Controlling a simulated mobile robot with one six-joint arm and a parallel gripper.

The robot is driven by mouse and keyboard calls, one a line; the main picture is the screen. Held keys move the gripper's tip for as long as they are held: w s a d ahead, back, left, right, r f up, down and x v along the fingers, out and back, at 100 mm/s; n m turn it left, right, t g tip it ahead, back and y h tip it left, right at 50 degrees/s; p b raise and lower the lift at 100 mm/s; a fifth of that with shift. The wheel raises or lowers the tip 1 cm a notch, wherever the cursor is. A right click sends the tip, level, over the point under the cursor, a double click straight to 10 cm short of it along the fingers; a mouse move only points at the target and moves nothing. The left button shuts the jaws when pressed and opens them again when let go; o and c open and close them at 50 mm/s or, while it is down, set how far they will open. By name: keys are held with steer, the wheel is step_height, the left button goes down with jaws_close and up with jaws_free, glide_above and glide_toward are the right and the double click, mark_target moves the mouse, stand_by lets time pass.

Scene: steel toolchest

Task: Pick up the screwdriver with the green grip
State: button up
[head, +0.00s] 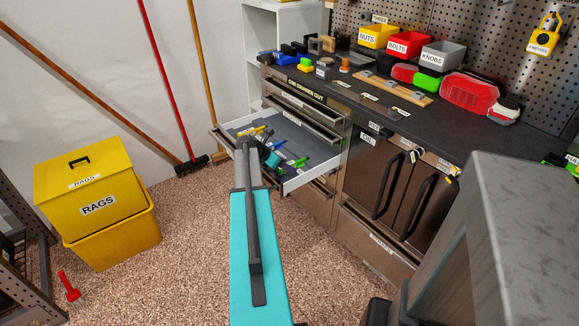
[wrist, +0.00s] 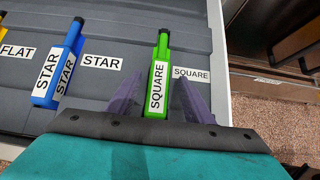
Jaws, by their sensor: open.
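The screwdriver with the green grip (wrist: 163,62) lies in the open drawer, with a SQUARE label on its grip. It also shows in the head view (head: 299,161) as a small green shape near the drawer's right side. My gripper (wrist: 155,88) is open in the wrist view, with one dark finger on each side of the green grip. The fingers appear apart from the grip; their height above it is hard to tell. In the head view my arm reaches over the drawer and hides part of it.
A blue screwdriver (wrist: 60,70) marked STAR lies to the left, with a FLAT label (wrist: 17,50) beyond it. The drawer (head: 318,166) has a pale right side wall. A worktop with bins stands above. A yellow RAGS bin (head: 85,233) stands on the floor at left.

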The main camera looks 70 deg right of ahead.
steer(key=shift+c, duration=0.2)
jaws_close()
steer(key=shift+r, duration=0.1)
step_height(320, 180, up, 10)
stand_by(0.7)
stand_by(0.4)
